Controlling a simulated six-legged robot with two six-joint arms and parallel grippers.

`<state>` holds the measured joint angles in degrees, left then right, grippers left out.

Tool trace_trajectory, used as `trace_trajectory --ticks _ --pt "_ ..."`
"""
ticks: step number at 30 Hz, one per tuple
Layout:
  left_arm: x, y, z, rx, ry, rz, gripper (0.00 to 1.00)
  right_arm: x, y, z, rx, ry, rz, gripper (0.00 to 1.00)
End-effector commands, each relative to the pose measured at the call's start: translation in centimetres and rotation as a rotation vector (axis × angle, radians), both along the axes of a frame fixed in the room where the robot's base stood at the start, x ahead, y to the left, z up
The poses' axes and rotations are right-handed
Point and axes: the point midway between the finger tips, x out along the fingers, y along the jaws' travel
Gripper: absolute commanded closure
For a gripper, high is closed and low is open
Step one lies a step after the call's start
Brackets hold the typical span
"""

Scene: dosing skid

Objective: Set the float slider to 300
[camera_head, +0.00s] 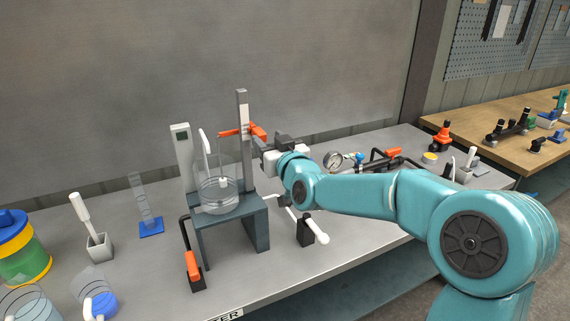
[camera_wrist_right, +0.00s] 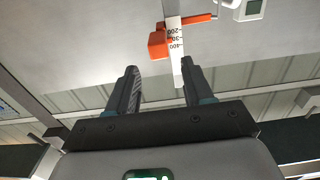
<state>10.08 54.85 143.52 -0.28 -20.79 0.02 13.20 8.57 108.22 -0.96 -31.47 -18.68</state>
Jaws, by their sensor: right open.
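The orange float slider (camera_head: 258,131) sits on the upright post (camera_head: 242,105) behind the glass beaker (camera_head: 216,190), with an orange arm reaching left over the beaker. In the right wrist view the slider's orange block (camera_wrist_right: 157,45) is beside a white scale strip (camera_wrist_right: 175,55) with black marks 200, a partly legible 30 and 400. I cannot tell the exact reading. My right gripper (camera_head: 262,146) is at the post, just below and right of the slider. In the wrist view its fingers (camera_wrist_right: 159,78) are open, with the slider and strip beyond their tips. My left gripper is not in view.
The beaker stands on a dark stand (camera_head: 255,225). An orange-handled valve (camera_head: 193,270) is in front, and a white-tipped lever (camera_head: 317,232) is below my right arm. A pressure gauge (camera_head: 332,161) and pipework lie behind the arm. A blue-based scale (camera_head: 150,227) stands left.

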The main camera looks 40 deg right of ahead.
Motion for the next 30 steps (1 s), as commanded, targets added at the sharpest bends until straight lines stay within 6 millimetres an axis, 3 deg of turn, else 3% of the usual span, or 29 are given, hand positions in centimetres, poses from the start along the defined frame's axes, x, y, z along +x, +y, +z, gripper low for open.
trace_trajectory --ticks 6,12,18,30 --pt "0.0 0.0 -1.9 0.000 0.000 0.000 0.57 -5.7 1.4 -0.1 -0.001 -0.004 0.000 0.49" --pt "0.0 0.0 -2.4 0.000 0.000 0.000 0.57 -8.9 2.2 0.0 -0.001 -0.004 0.000 0.49" --pt "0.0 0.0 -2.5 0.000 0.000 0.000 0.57 -9.9 2.4 0.0 0.000 -0.001 0.000 0.49" --pt "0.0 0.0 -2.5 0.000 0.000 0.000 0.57 -9.9 2.4 0.1 0.000 -0.001 0.000 0.49"
